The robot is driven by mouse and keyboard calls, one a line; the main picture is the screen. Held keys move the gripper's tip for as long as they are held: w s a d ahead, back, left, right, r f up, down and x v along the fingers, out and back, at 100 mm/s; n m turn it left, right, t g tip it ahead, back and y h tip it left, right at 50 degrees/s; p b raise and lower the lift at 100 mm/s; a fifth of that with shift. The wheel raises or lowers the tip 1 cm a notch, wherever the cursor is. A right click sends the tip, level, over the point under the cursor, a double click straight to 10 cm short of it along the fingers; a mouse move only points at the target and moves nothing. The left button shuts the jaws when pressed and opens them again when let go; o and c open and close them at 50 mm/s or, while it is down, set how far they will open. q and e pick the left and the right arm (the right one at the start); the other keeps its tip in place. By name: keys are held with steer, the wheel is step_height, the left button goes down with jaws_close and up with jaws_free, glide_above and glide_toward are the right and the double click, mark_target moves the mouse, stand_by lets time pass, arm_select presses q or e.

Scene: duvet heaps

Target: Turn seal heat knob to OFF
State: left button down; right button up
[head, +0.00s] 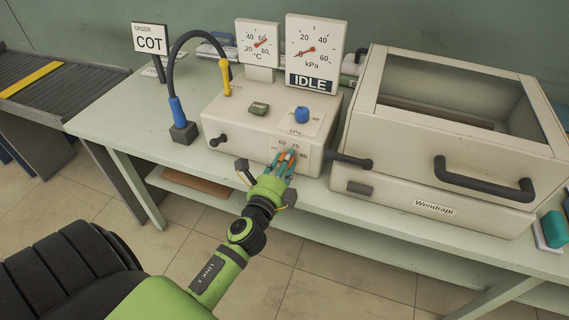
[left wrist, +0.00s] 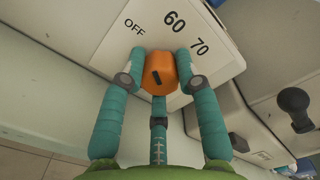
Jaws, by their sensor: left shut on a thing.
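The orange seal heat knob (left wrist: 157,75) sits on a white dial plate (left wrist: 150,40) marked OFF, 60 and 70 in the left wrist view. A short black mark on the knob slants, its upper end toward the OFF side. In the head view the orange knob (head: 287,156) is on the front face of the cream machine (head: 235,137), partly hidden by teal fingers. My left gripper (left wrist: 160,77) is shut on the knob, with a finger on either side. It also shows in the head view (head: 284,162). My right gripper is not in view.
A blue knob (head: 302,115) and green button (head: 259,108) are on the machine's top. A windowed box (head: 445,150) stands right. Gauges and an IDLE sign (head: 311,81) stand behind.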

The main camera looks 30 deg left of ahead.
arm_select(q)
steer(key=shift+r+n, duration=0.1)
steer(key=shift+n, duration=1.4)
steer(key=c, duration=0.9)
jaws_free()
steer(key=shift+s, duration=0.15)
steer(key=v, duration=0.7)
